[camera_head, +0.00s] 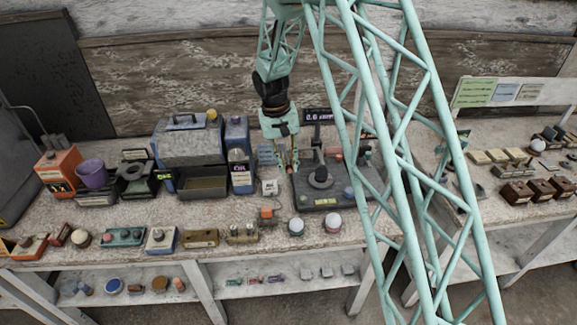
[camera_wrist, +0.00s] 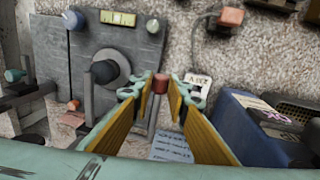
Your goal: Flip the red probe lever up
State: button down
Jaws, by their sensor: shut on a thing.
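The red probe lever (camera_wrist: 160,84) has a red cap on a thin grey rod. In the wrist view its cap is between my fingertips, at the left edge of the grey instrument base (camera_head: 312,200) as the head view shows it. My gripper (camera_wrist: 162,88) is shut on the lever's red cap, with the yellow-lined fingers on both sides of it. In the head view my gripper (camera_head: 286,165) points down beside the instrument, and the lever is mostly hidden there. A round dark stage (camera_head: 320,178) stands on the base; it also shows in the wrist view (camera_wrist: 108,68).
A small display (camera_head: 318,115) stands behind the instrument. A blue container (camera_head: 240,165) and a grey machine (camera_head: 188,145) are close on the left. Two white spheres (camera_head: 333,220) sit near the edge.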

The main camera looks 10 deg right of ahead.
jog(key=shift+r+p, duration=0.2)
jog(key=shift+p, duration=0.15)
jog(key=r+g+p, duration=0.1)
jog(key=r+p, duration=0.1)
jog(key=p, duration=0.1)
jog(key=shift+w+g, duration=0.3)
jog(key=shift+g, duration=0.1)
jog(key=r+g+p, duration=0.1)
jog(key=p, duration=0.1)
jog(key=w+g+p, duration=0.1)
jog(key=shift+d+r+y+p, duration=0.1)
jog(key=shift+r+y+p, duration=0.2)
jog(key=shift+r+p, duration=0.1)
jog(key=shift+w+d+r+n+g+p, duration=0.1)
jog(key=shift+w+r+n+g+p, duration=0.1)
jog(key=shift+w+r+g+p, duration=0.55)
jog(key=shift+w+d+r+n+g+p, duration=0.1)
jog(key=shift+w+r+n+g+p, duration=0.1)
jog(key=shift+w+r+g+p, duration=0.55)
jog(key=shift+g, duration=0.6)
jog(key=shift+w+r+g, duration=0.4)
jog(key=shift+w+g, duration=0.05)
jog(key=shift+g, duration=0.05)
jog(key=shift+y, duration=0.3)
